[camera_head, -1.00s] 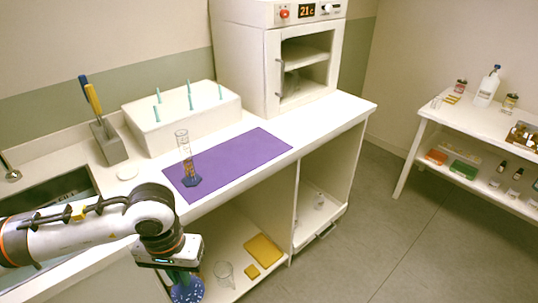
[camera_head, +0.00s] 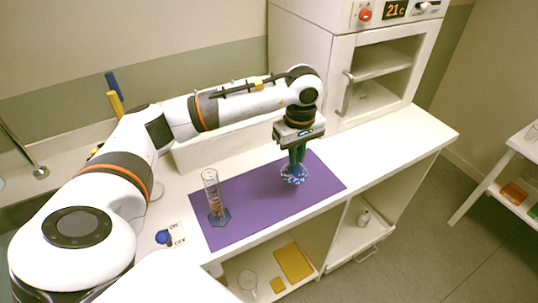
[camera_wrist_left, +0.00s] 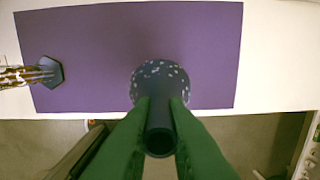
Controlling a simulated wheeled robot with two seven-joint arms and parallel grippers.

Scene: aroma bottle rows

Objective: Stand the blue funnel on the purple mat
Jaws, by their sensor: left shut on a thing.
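The blue funnel (camera_head: 294,174) is speckled with white. It is upright with its wide mouth down and its narrow stem up. My left gripper (camera_head: 297,156) is shut on the stem; its green fingers (camera_wrist_left: 160,115) sit on both sides of the stem in the left wrist view, where the funnel (camera_wrist_left: 158,72) overlaps the mat's edge. The purple mat (camera_head: 255,215) lies flat on the white counter. The funnel is over the right half of the mat in the head view; I cannot tell whether its rim touches the mat. My right gripper is not in view.
A glass measuring cylinder (camera_head: 212,190) with a blue hexagonal base stands on the mat's left part, apart from the funnel. A white oven (camera_head: 365,65) stands behind on the right. A white box (camera_head: 205,150) is behind the mat, partly hidden by my arm.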

